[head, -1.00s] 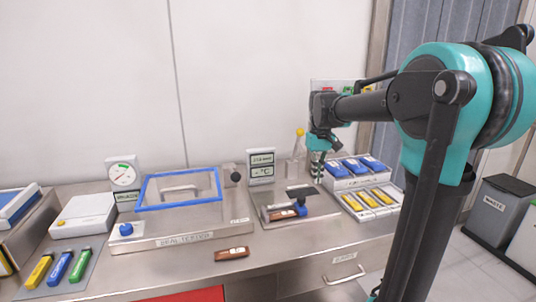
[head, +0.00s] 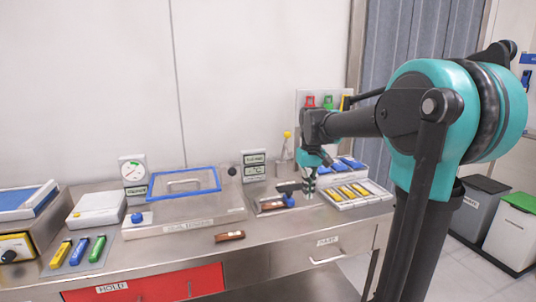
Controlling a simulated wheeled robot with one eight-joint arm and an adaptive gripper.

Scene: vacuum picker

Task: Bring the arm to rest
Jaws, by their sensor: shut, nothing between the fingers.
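My arm reaches in from the right of the head view. My gripper (head: 309,188) points down above the right part of the steel bench (head: 285,239), in front of the blue items in the tray. Its fingers are shut with nothing between them. They overlap the small press station (head: 268,207) in the picture; I cannot tell whether they touch it.
A tray (head: 379,197) of yellow and blue items sits right of the gripper. A brown item (head: 230,236) lies near the bench's front. A blue-framed clear lid (head: 184,184) is at centre left. Bins (head: 477,208) stand on the floor at right. The bench front centre is mostly clear.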

